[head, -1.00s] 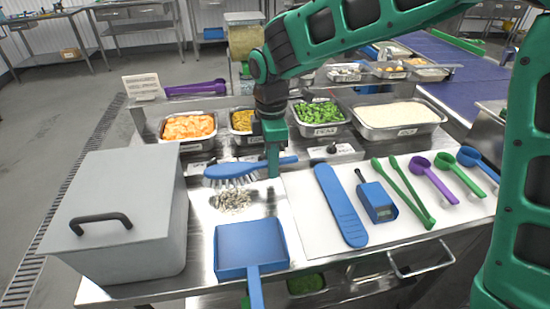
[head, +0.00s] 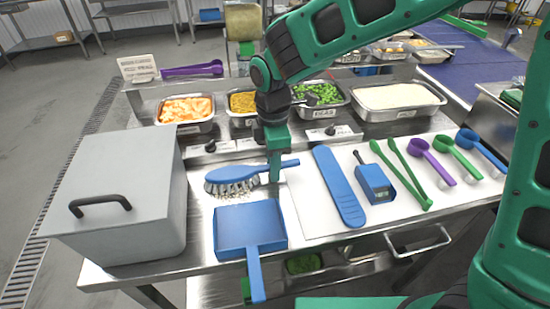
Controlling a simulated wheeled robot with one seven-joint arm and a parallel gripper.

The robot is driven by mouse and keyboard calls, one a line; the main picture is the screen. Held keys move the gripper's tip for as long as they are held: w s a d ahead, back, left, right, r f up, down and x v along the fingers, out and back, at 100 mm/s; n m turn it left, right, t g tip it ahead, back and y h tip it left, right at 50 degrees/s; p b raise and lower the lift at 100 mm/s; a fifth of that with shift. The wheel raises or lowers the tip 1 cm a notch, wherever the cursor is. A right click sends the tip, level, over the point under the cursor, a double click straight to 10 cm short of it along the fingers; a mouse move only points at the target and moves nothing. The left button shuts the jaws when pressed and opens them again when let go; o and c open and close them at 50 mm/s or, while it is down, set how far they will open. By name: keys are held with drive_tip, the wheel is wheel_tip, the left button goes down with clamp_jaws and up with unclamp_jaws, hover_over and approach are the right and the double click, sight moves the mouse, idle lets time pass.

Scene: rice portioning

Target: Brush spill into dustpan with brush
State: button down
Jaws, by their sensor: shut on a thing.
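My gripper (head: 275,178) is shut on the handle of the blue brush (head: 233,173), over the steel table. The brush head points left, and its bristles are at the spill (head: 225,192), a patch of pale grains now mostly hidden under the brush. I cannot tell whether the bristles touch the tabletop. The blue dustpan (head: 250,227) lies just in front of the spill with its handle pointing toward me. Its pan looks empty.
A grey lidded box (head: 117,195) stands left of the spill. A white board (head: 312,205) on the right carries a blue paddle (head: 339,187), a blue thermometer (head: 374,183), green tongs (head: 403,175) and scoops. Food trays (head: 399,99) line the back.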

drive_tip(key=shift+s+d, duration=0.25)
drive_tip(key=shift+s, duration=0.75)
drive_tip(key=shift+s+d, duration=0.2)
drive_tip(key=shift+s, duration=0.75)
drive_tip(key=shift+w+a+r, duration=0.1)
drive_tip(key=shift+w+r, duration=0.1)
drive_tip(key=shift+r, duration=1)
drive_tip(key=shift+w+r, duration=0.2)
drive_tip(key=shift+r, duration=0.95)
